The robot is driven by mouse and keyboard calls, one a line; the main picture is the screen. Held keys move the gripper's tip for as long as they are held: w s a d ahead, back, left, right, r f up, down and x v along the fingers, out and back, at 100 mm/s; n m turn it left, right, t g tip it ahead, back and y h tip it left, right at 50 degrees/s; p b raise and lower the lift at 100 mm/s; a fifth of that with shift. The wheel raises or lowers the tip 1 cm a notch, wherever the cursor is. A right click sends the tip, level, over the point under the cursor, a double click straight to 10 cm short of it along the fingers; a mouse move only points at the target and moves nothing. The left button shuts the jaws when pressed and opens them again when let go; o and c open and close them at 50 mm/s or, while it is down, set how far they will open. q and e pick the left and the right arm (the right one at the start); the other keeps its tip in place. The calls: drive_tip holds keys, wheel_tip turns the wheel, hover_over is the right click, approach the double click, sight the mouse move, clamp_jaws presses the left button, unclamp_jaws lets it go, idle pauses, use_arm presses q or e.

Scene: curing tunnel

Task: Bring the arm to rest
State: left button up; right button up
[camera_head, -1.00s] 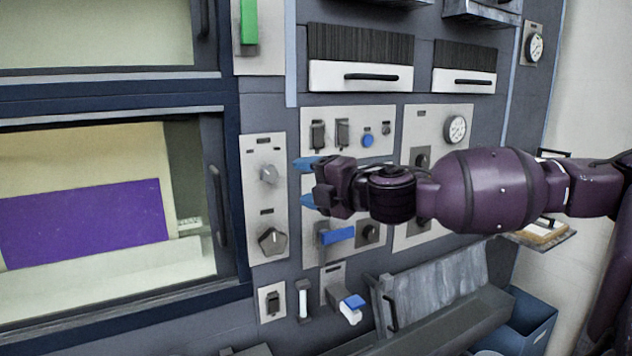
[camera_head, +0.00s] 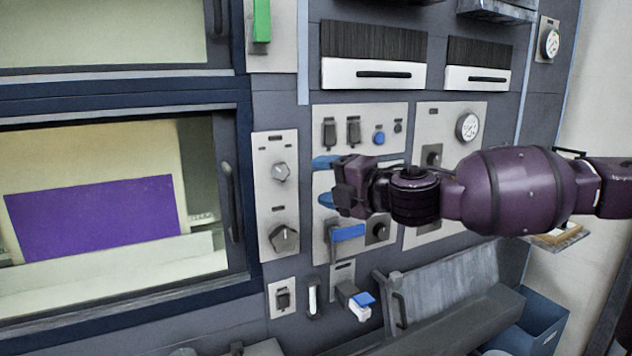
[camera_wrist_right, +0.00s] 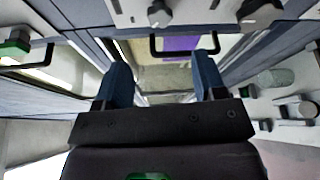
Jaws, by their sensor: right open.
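My right arm is purple and comes in from the right in the head view. Its gripper (camera_head: 325,180) has blue fingertips and is in front of the control panel, between the knob plate and the switch plate. In the right wrist view the two blue fingers of the gripper (camera_wrist_right: 158,80) stand apart with nothing between them. A black handle (camera_wrist_right: 185,48) shows beyond and between the fingertips, apart from them as far as I can tell. My left gripper is in neither view.
A tunnel window with a purple panel (camera_head: 95,218) inside is at left, with a black door handle (camera_head: 231,200). Knobs (camera_head: 284,238), a blue-handled lever (camera_head: 347,233) and a blue-topped switch (camera_head: 362,300) are close to the gripper. A blue bin (camera_head: 545,322) stands lower right.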

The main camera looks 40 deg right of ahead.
drive_tip(key=s+d+f+m+g+h, duration=0.25)
drive_tip(key=s+f+m, duration=0.2)
drive_tip(key=f, duration=0.35)
drive_tip(key=s+d+f+m+g+h, duration=0.1)
drive_tip(key=s+d+f+m+h, duration=0.15)
drive_tip(key=f+m, duration=0.45)
drive_tip(key=s+d+f+m+g+h, duration=0.1)
drive_tip(key=s+f+m+g+h, duration=0.2)
drive_tip(key=f, duration=0.7)
drive_tip(key=s+a+f+m+g+y, duration=0.5)
drive_tip(key=s+a+f+m+g, duration=0.2)
drive_tip(key=s+a+f, duration=1)
drive_tip(key=w+a+f+t+b, duration=0.1)
drive_tip(key=w+f+t, duration=0.7)
drive_tip(key=w+f, duration=0.1)
drive_tip(key=shift+a+f+n, duration=0.15)
drive_tip(key=shift+f+n, duration=0.3)
drive_tip(key=shift+f, duration=0.1)
